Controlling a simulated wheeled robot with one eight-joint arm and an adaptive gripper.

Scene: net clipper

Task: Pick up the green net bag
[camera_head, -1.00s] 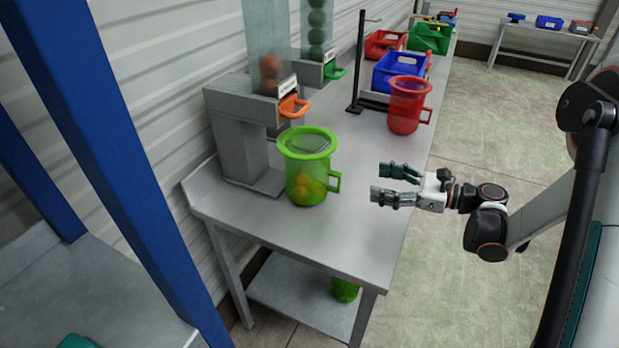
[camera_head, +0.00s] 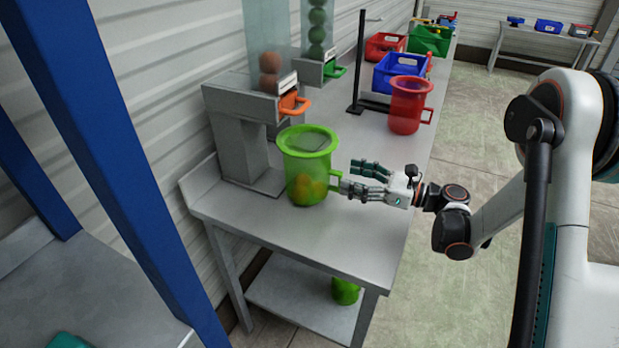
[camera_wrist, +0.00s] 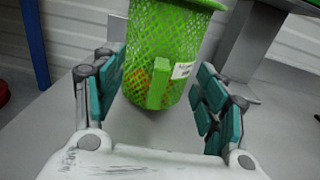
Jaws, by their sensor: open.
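The green net bag (camera_head: 307,165) stands upright on the grey table, with orange round things showing through its mesh. Its square side handle (camera_head: 336,180) points right, toward my gripper (camera_head: 354,178). In the wrist view the bag (camera_wrist: 168,45) stands ahead, beyond and between my open fingers (camera_wrist: 160,105), with the handle (camera_wrist: 159,84) facing me and a white tag on its side. In the head view my fingertips are very close to the handle; I cannot tell whether they touch it. Nothing is held.
A grey dispenser (camera_head: 240,135) with an orange handle stands behind the bag. A red net bag (camera_head: 408,105), a black stand (camera_head: 358,75) and a blue crate (camera_head: 400,70) are farther back. Another green item (camera_head: 345,291) lies on the lower shelf. The table front (camera_head: 340,240) is clear.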

